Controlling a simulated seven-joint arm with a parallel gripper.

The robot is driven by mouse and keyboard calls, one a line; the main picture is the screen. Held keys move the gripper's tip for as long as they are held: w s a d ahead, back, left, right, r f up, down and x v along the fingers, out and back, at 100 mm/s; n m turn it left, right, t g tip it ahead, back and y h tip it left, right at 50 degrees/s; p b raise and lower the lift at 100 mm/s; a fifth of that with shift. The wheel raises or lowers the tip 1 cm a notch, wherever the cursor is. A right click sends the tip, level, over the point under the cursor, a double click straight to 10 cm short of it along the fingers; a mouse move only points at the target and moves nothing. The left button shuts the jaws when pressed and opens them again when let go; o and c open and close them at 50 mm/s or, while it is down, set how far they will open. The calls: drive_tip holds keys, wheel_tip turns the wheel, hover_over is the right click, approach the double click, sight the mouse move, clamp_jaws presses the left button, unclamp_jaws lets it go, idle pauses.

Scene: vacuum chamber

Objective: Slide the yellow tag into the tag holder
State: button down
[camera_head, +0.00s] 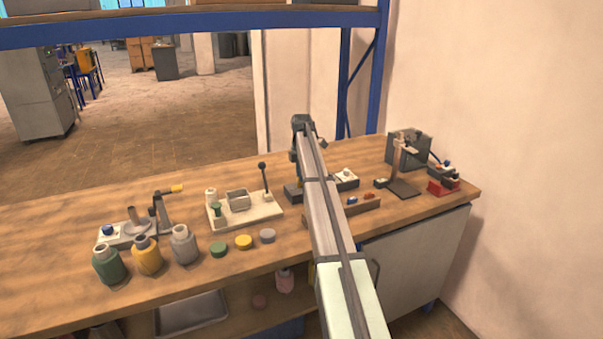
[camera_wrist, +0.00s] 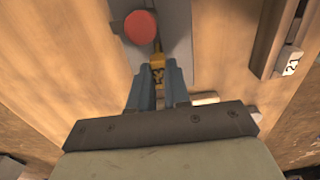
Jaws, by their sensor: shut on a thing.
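My gripper (camera_wrist: 157,75) is shut on a small yellow piece, which I take to be the yellow tag (camera_wrist: 157,59), at its fingertips in the wrist view. The piece is over or against a grey panel (camera_wrist: 178,30) that carries a round red button. Whether it touches the panel cannot be told. In the head view my own arm hides the fingertips and most of the dark unit (camera_head: 292,192) below them. I cannot tell for sure which part is the tag holder.
A wooden rack (camera_head: 368,208) with blue and orange pieces stands right of my arm. A white tag marked 21 (camera_wrist: 292,61) shows in the wrist view. A stand (camera_head: 404,188) is at right.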

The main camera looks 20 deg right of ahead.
drive_tip(key=shift+f, duration=1.3)
drive_tip(key=c, duration=1)
unclamp_jaws()
wheel_tip(320, 180, up, 14)
drive_tip(key=shift+f, duration=0.1)
